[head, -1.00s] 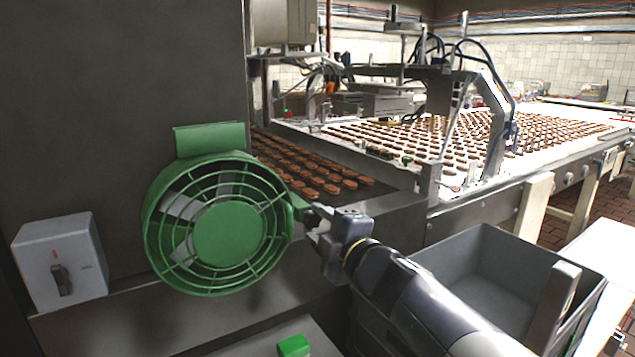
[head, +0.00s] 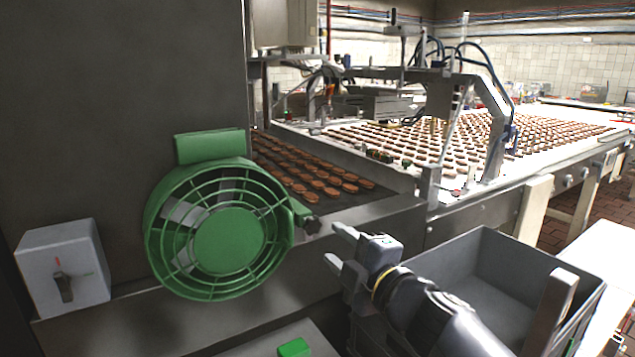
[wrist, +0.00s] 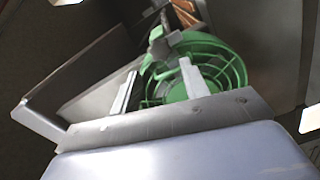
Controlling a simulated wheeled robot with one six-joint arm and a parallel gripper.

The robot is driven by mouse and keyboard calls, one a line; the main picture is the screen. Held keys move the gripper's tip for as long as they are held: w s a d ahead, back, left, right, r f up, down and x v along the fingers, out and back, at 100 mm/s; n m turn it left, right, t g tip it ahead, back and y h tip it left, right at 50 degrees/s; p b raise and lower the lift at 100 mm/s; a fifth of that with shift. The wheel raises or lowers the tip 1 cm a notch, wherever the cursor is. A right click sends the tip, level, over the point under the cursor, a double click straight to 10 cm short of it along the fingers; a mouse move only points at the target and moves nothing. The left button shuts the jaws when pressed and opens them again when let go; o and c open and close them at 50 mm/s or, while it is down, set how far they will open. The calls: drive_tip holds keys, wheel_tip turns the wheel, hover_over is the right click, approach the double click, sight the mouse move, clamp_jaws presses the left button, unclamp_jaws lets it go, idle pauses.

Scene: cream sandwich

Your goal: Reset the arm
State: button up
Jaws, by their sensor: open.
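My gripper (head: 338,246) is open and empty in the head view, right of the green fan and in front of the machine's side. Its two fingers point left toward the fan and touch nothing that I can see. In the wrist view my gripper (wrist: 162,88) shows its two fingers spread, with the green fan (wrist: 215,75) beyond them.
A grey switch box (head: 62,272) with a dark rotary switch is at the left. A grey bin (head: 500,262) stands right of my gripper. A conveyor (head: 400,190) carries rows of brown cookies behind. A green block (head: 294,347) is at the bottom.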

sight(315, 227)
drive_tip(key=v, duration=0.4)
drive_tip(key=b+x, duration=0.1)
drive_tip(key=x, duration=1)
drive_tip(key=shift+f+b, duration=0.1)
drive_tip(key=shift+b, duration=0.2)
drive_tip(key=shift+s+r+m+p, duration=0.1)
drive_tip(key=shift+r+m+p, duration=0.25)
drive_tip(key=shift+m+p, duration=0.45)
drive_tip(key=shift+s+d+m+p, duration=0.1)
drive_tip(key=shift+m+p, duration=0.4)
drive_tip(key=m+p, duration=0.5)
drive_tip(key=m, duration=0.1)
drive_tip(key=shift+m, duration=0.4)
drive_tip(key=m+p, duration=0.7)
drive_tip(key=shift+p, duration=0.35)
drive_tip(key=shift+f+m+p, duration=0.15)
drive_tip(key=shift+m+p, duration=0.6)
drive_tip(key=shift+m, duration=0.05)
drive_tip(key=shift+d, duration=0.1)
